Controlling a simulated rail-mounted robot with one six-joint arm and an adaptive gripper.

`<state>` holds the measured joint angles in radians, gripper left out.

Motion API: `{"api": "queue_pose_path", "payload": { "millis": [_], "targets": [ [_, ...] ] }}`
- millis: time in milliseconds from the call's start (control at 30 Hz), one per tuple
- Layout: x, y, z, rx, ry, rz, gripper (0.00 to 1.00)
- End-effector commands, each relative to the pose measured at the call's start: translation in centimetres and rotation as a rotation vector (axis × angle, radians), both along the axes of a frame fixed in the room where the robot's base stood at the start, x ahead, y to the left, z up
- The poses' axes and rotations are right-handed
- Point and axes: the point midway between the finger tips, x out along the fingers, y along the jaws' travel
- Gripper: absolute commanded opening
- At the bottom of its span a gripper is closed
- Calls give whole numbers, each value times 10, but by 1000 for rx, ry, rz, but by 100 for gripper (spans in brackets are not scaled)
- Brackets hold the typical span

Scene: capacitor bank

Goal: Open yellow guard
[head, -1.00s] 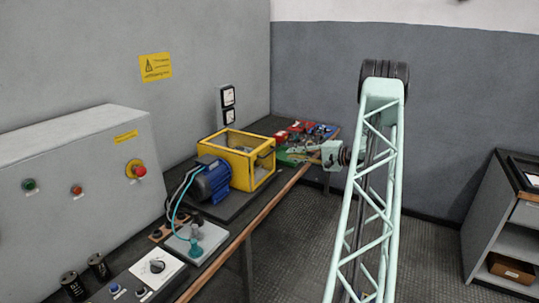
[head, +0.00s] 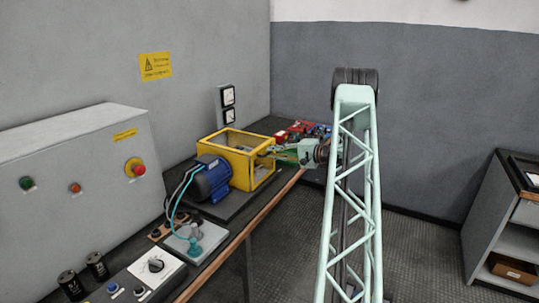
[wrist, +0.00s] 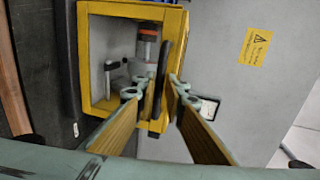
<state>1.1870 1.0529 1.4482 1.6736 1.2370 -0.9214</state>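The yellow guard (head: 252,168) is a box-shaped frame with see-through sides behind the blue motor on the bench. It looks closed. In the wrist view its yellow frame (wrist: 84,55) fills the upper middle, with a red-and-grey cylinder visible inside. A black bar handle (wrist: 161,72) runs along its right side. My gripper (wrist: 159,84) is open, its two fingers on either side of the handle in the picture. I cannot tell whether they touch it. In the head view my gripper (head: 268,152) is at the guard's right side.
The blue motor (head: 212,180) stands directly in front of the guard. Red and green parts (head: 300,131) lie on the bench behind my gripper. A grey control cabinet (head: 75,165) is at the left. The floor right of the bench edge is clear.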

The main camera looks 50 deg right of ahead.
Motion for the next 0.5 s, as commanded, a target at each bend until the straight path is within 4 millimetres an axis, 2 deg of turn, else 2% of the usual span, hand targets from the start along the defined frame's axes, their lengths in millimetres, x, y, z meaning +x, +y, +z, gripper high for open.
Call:
{"api": "queue_pose_path", "payload": {
  "millis": [200, 500],
  "targets": [
    [15, 2, -4, 1, 1, 0, 11],
    [20, 2, -5, 1, 1, -1, 11]
  ]
}}
